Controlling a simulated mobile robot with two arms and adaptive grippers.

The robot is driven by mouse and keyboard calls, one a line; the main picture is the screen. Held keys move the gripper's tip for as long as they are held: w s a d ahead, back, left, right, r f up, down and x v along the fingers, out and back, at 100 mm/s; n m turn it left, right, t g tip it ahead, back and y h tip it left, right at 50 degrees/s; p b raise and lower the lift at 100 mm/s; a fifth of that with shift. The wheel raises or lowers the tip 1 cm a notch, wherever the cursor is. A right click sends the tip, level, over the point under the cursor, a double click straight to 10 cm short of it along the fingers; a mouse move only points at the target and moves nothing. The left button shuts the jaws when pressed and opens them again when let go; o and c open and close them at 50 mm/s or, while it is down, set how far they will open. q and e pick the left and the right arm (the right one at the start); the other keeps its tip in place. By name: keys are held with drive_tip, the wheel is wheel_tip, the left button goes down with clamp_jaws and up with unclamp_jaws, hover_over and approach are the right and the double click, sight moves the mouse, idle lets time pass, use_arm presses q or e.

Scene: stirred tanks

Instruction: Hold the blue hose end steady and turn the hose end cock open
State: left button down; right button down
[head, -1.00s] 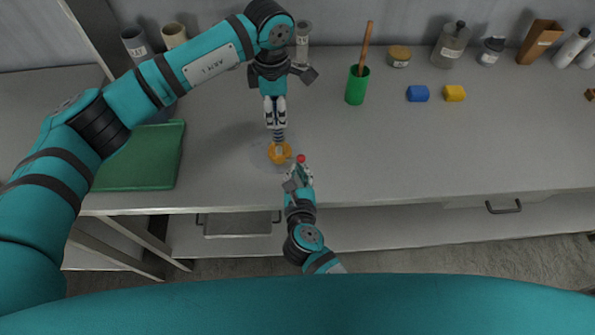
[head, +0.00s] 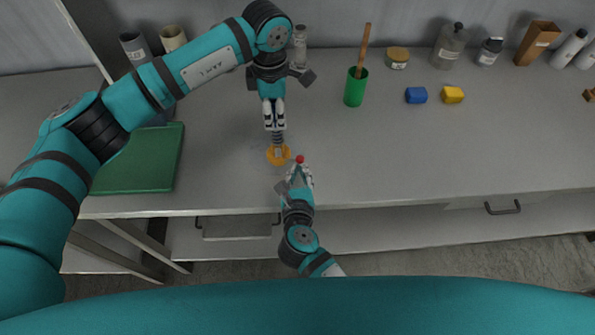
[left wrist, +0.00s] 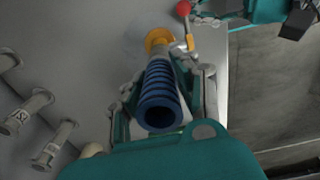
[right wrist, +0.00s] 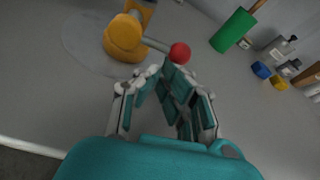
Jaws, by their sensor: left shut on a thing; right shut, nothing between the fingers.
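The blue ribbed hose end (left wrist: 160,88) sits between the fingers of my left gripper (head: 275,127), which is shut on it from above. Below the hose is the orange cock (head: 277,155), standing on the bench; it also shows in the right wrist view (right wrist: 124,36). A thin grey lever runs sideways from the cock to a red ball knob (right wrist: 180,53), seen also in the head view (head: 300,159). My right gripper (right wrist: 166,72) is shut and empty, its fingertips right at the red knob. Whether they touch it I cannot tell.
A green board (head: 140,160) lies at the left. A green cup (head: 355,90) with a brown stick, a blue block (head: 416,95) and a yellow block (head: 452,95) stand to the right. Bottles line the back wall. The bench's front edge is close to my right gripper.

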drive_tip(key=r+n, duration=0.1)
drive_tip(key=r+n+h, duration=0.1)
drive_tip(key=shift+d+n, duration=0.15)
drive_tip(key=shift+n, duration=0.25)
drive_tip(key=shift+r+h, duration=0.15)
drive_tip(key=shift+h, duration=0.25)
drive_tip(key=shift+a+r, duration=0.25)
drive_tip(key=shift+r, duration=0.9)
drive_tip(key=shift+a+r, duration=0.6)
drive_tip(key=shift+r, duration=0.15)
drive_tip(key=shift+a, duration=0.15)
approach(291, 160)
drive_tip(key=shift+s+a+r, duration=0.25)
drive_tip(key=shift+s+a, duration=0.1)
drive_tip(key=shift+s, duration=0.15)
drive_tip(key=shift+s+a+r, duration=0.25)
drive_tip(key=shift+s+a, duration=0.15)
drive_tip(key=shift+s, duration=0.1)
